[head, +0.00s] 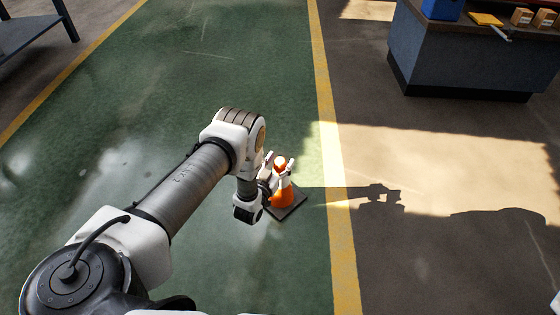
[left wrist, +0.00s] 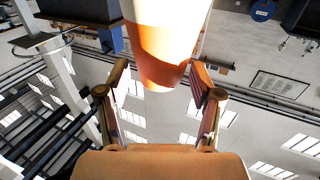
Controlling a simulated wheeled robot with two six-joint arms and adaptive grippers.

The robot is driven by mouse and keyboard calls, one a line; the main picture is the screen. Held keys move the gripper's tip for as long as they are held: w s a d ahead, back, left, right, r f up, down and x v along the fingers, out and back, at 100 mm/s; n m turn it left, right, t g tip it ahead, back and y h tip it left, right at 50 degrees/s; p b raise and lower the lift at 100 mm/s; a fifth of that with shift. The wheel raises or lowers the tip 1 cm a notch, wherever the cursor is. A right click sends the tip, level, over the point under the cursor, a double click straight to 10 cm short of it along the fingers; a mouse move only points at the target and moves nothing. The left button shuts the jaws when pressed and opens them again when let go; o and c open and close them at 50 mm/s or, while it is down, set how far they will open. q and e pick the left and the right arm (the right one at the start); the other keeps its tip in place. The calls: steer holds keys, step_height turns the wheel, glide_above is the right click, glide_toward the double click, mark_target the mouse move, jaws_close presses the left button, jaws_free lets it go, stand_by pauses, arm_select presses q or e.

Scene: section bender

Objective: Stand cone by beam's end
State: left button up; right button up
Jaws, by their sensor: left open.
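An orange and white cone (head: 284,196) with a dark square base stands upright on the green floor, just left of the yellow line. My left gripper (head: 280,163) is at the cone's upper part, with one finger on each side of its top. In the left wrist view the cone (left wrist: 162,45) fills the top middle, its narrow end between the open fingers (left wrist: 160,78). Gaps show beside the narrow end, and I cannot tell whether either finger touches it. No beam is recognisable in either view. My right gripper is out of view.
A yellow floor line (head: 335,190) runs beside the cone. A grey workbench (head: 455,60) with small boxes stands at the upper right. A dark table (head: 28,32) is at the upper left. The green floor ahead is clear.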

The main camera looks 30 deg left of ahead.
arm_select(q)
steer(key=s+d+p, duration=0.2)
steer(key=s+p, duration=0.3)
steer(key=s, duration=0.6)
steer(key=s+d+f+g+h, duration=0.2)
steer(key=s+d+f+g, duration=0.2)
steer(key=s+d+g, duration=0.4)
steer(key=s+d+r+g, duration=0.2)
steer(key=s+g, duration=0.3)
steer(key=s, duration=0.4)
steer(key=s+d+r+m+g, duration=0.1)
steer(key=s+r+g, duration=0.3)
steer(key=s, duration=0.5)
steer(key=shift+d+g+h, duration=0.3)
steer(key=shift+d+g, duration=0.1)
steer(key=shift+d, duration=0.1)
